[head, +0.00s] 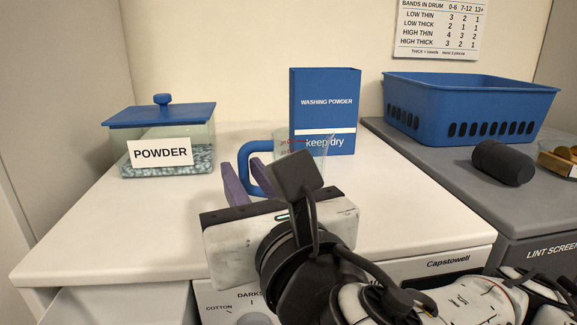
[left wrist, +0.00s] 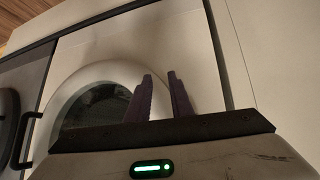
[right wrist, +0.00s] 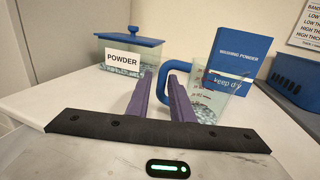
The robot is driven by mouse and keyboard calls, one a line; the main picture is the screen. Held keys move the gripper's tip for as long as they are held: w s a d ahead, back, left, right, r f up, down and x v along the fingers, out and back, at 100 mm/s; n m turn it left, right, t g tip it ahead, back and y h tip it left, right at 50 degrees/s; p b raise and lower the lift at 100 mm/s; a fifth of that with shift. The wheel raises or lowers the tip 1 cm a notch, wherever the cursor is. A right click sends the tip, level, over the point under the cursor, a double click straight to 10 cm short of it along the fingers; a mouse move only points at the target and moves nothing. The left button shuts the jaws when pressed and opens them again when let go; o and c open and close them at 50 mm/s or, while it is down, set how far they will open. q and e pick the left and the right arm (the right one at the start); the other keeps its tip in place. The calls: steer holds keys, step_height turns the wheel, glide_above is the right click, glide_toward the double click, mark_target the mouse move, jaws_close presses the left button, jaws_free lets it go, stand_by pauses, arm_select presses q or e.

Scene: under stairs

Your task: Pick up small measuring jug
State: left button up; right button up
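The small measuring jug (head: 318,155) is clear with red markings and a blue handle (head: 258,170) on its left. It stands upright on the white machine top, partly hidden by my right gripper (head: 235,180). In the right wrist view, the jug (right wrist: 212,100) has pale granules low inside. My right gripper's purple fingers (right wrist: 162,85) are apart, and part of the handle shows between them. I cannot tell whether they touch it. My left gripper (left wrist: 160,82) is open and empty before a round machine door; it is out of the head view.
A lidded glass POWDER box (head: 160,145) stands at the left. A blue washing powder box (head: 322,110) stands behind the jug. On the grey machine top at right are a blue basket (head: 470,105) and a dark cylinder (head: 503,162). The white top's front left is clear.

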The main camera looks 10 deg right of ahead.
steer(key=shift+p+x, duration=0.4)
steer(key=shift+x, duration=2.7)
steer(key=shift+d, duration=0.15)
jaws_close()
